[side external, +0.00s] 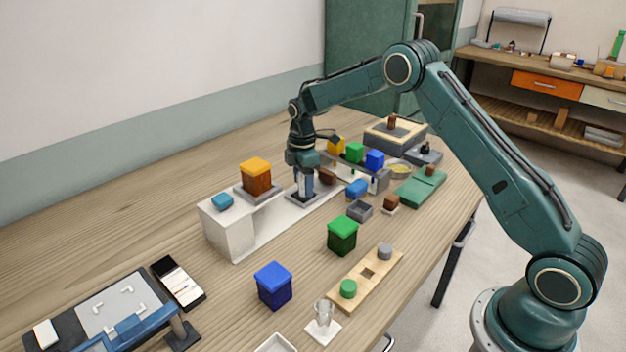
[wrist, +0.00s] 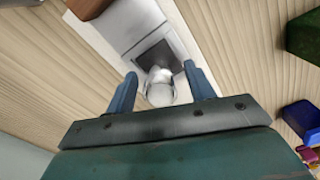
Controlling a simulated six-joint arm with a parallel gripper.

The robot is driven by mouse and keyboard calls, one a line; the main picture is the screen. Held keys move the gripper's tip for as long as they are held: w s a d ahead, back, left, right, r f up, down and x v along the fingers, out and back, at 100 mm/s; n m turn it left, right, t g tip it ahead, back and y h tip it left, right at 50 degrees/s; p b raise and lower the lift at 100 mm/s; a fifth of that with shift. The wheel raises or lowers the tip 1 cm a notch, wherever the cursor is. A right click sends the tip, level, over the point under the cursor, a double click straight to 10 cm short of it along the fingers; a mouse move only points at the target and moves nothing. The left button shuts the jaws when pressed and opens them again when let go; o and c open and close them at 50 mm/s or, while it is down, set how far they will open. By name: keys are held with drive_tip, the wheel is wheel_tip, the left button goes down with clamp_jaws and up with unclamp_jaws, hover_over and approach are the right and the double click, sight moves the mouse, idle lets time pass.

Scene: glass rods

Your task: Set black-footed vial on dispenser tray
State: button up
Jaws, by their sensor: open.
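A clear vial (wrist: 160,90) stands between the fingers of my gripper (wrist: 162,88) in the wrist view. It is over or on a dark square tray (wrist: 153,57) set in the white dispenser base. My gripper is open, with a finger on each side of the vial and visible gaps. In the side view my gripper (side external: 303,183) is low over the dark tray (side external: 291,194), and the fingers partly hide the vial. The vial's foot and its colour are hard to make out.
Behind my gripper is a rack with yellow, green and blue jars (side external: 354,153). Green (side external: 342,236) and blue (side external: 273,286) jars and another clear glass (side external: 323,316) stand in front.

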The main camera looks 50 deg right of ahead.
drive_tip(key=shift+r, duration=0.1)
wheel_tip(320, 180, up, 14)
drive_tip(key=shift+f, duration=0.2)
idle(0.5)
drive_tip(key=shift+r, duration=0.15)
